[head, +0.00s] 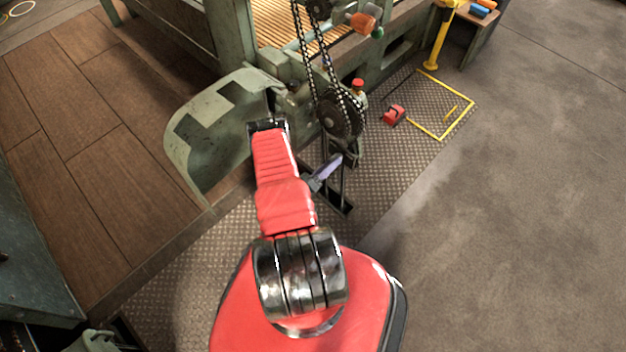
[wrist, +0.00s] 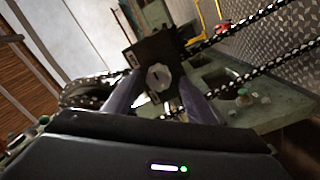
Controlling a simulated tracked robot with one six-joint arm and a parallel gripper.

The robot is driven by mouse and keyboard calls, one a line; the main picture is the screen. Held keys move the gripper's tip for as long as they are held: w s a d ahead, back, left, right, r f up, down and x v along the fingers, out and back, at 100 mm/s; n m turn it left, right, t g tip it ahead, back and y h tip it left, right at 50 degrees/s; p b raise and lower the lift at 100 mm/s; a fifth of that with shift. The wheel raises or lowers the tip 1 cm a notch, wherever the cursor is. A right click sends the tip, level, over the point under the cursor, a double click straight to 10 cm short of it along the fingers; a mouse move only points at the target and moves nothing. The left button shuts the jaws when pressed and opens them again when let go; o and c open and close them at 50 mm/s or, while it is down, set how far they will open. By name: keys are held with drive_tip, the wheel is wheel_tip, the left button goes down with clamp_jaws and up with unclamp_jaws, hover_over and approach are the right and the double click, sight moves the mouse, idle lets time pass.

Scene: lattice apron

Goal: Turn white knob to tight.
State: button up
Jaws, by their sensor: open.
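The white knob (wrist: 158,77) shows in the wrist view as a pale round disc with a small dark mark on its face. It sits on a dark plate (wrist: 153,50) with a small white label at its left edge. My gripper (wrist: 160,93) is open, with one purple-grey finger to the left of the knob and one to the right. The knob appears between the fingers; I cannot tell whether they touch it. In the head view, a purple finger-like piece (head: 328,167) shows beside my red arm. I cannot make out the knob in the head view.
Chains (wrist: 250,65) run close to the plate, and a dark sprocket (head: 341,116) stands beyond my arm. A curved green guard (head: 212,120) is to the left. A red block (head: 394,115) lies near a yellow floor outline (head: 459,117). Concrete floor at right is clear.

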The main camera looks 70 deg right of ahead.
drive_tip(key=v, duration=1.2)
drive_tip(key=shift+a, duration=0.15)
drive_tip(key=shift+w, duration=0.1)
idle(0.6)
